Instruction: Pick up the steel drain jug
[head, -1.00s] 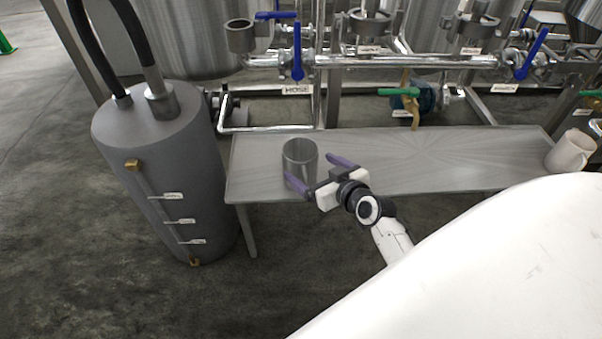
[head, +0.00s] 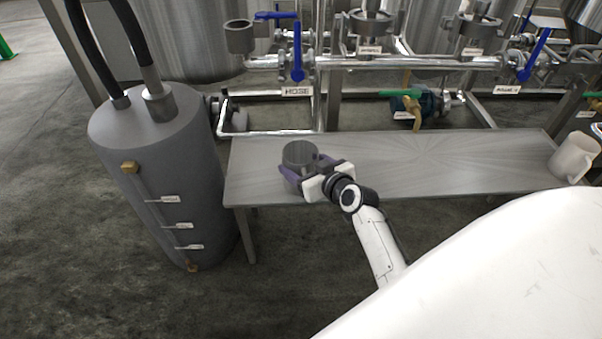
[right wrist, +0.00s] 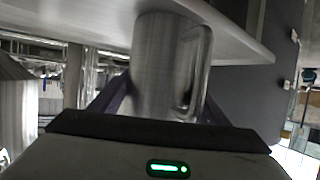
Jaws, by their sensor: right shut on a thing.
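The steel drain jug (head: 299,154) is a grey metal cylinder at the left part of the bench. My right gripper (head: 300,172) is shut on its body, with purple fingers on either side of it. In the right wrist view the jug (right wrist: 157,65) stands between the fingers, with its loop handle (right wrist: 196,70) on the right side. The jug appears upright and at the bench top; whether its base touches the bench cannot be told. My left gripper is not in view.
The steel bench (head: 430,165) is mostly clear. A white jug (head: 572,157) stands at its right end. A grey cylindrical tank (head: 150,150) with black hoses stands left of the bench. Pipes with blue-handled valves (head: 297,55) run behind it.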

